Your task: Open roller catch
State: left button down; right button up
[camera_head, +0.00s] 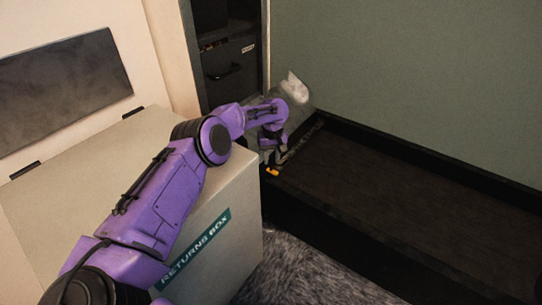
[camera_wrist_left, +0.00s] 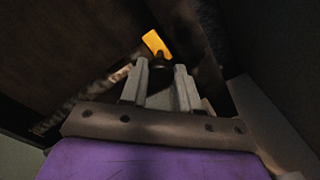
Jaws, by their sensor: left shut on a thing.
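The roller catch shows as a small orange-yellow tab (camera_head: 272,172) at the near left end of the dark roller bed (camera_head: 400,195). In the left wrist view the tab (camera_wrist_left: 156,43) lies just beyond my fingertips, with a dark stem below it. My left gripper (camera_head: 273,157) reaches down to the catch, and its fingers (camera_wrist_left: 158,75) are shut on the dark stem. The fingers partly hide the stem, and I cannot tell how far the catch is turned. My right gripper is not in view.
A pale returns box (camera_head: 225,185) with a green label stands under my left arm, close to the bed's left end. A dark cabinet (camera_head: 228,65) is behind. A green-grey wall (camera_head: 410,80) runs along the bed's far side. The bed's visible surface looks clear.

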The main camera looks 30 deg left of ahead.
pick_arm(q)
jog(key=d+r+y+p, duration=0.1)
jog(key=p, duration=0.2)
jog(key=shift+s+d+y, duration=0.1)
jog(key=shift+d+y, duration=0.1)
jog(key=shift+y, duration=0.2)
jog(key=shift+d+f+y, duration=0.15)
jog(key=shift+d+y, duration=0.3)
jog(key=shift+y, duration=0.25)
jog(key=shift+s+d+f+t+y+b, duration=0.15)
jog(key=shift+d+y+b, duration=0.2)
jog(key=shift+d+y, duration=0.35)
jog(key=shift+w+d+f+t+y+b, duration=0.15)
jog(key=shift+d+y+b, duration=0.2)
jog(key=shift+y, duration=0.65)
jog(key=shift+s+r, duration=0.1)
jog(key=c, duration=0.8)
grip_release()
